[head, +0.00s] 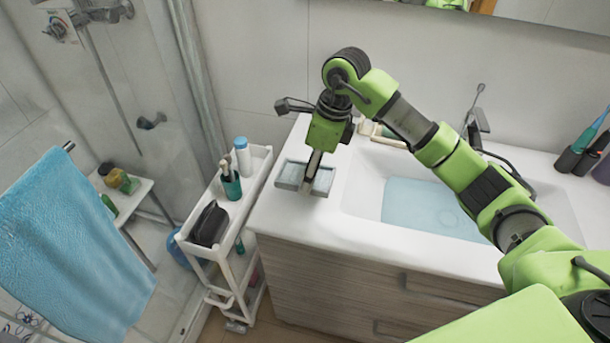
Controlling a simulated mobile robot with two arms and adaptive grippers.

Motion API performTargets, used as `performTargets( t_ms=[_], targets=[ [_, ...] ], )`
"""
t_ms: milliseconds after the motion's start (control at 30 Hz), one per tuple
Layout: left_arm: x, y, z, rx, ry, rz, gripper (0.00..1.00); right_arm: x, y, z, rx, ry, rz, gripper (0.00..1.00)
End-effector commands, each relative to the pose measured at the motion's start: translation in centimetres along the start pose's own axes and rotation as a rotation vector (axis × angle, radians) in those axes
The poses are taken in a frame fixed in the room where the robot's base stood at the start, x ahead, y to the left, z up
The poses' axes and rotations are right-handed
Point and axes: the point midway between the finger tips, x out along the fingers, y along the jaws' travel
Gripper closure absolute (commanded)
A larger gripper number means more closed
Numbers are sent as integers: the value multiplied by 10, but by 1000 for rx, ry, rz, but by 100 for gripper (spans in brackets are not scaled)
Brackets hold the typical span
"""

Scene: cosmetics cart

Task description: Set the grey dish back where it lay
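The grey dish (290,174) is a shallow rectangular tray at the left end of the white washbasin counter. It looks level and seems to rest on the counter top. My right gripper (309,182) points down over the dish, with its fingers reaching to the dish and covering part of its middle. The fingers are seen edge-on, so I cannot tell whether they are open or shut, or whether they grip the dish. My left gripper is not in view.
A white cart (262,166) stands left of the counter, holding a black bag (209,224), a teal cup (232,187) and a white bottle (243,157). The basin (365,200) lies right of the dish. The counter's front left corner is clear. A blue towel (75,250) hangs left.

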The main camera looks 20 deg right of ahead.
Motion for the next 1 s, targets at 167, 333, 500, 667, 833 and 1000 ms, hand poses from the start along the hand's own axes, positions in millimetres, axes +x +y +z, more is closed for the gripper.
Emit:
performTargets(
  t_ms=[167,333,500,667,833,1000],
  targets=[
    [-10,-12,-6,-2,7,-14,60,24,-16,9,2,-3,2,76],
    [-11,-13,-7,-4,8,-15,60,34,-22,12,0,-3,0,76],
    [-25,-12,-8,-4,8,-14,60,51,-23,10,1,0,5,76],
    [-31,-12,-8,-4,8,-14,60,68,-25,6,1,-2,0,76],
    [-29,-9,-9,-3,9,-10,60,68,-26,6,0,-2,-2,76],
    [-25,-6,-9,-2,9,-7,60,73,-26,5,0,-1,-2,39]
  ],
)
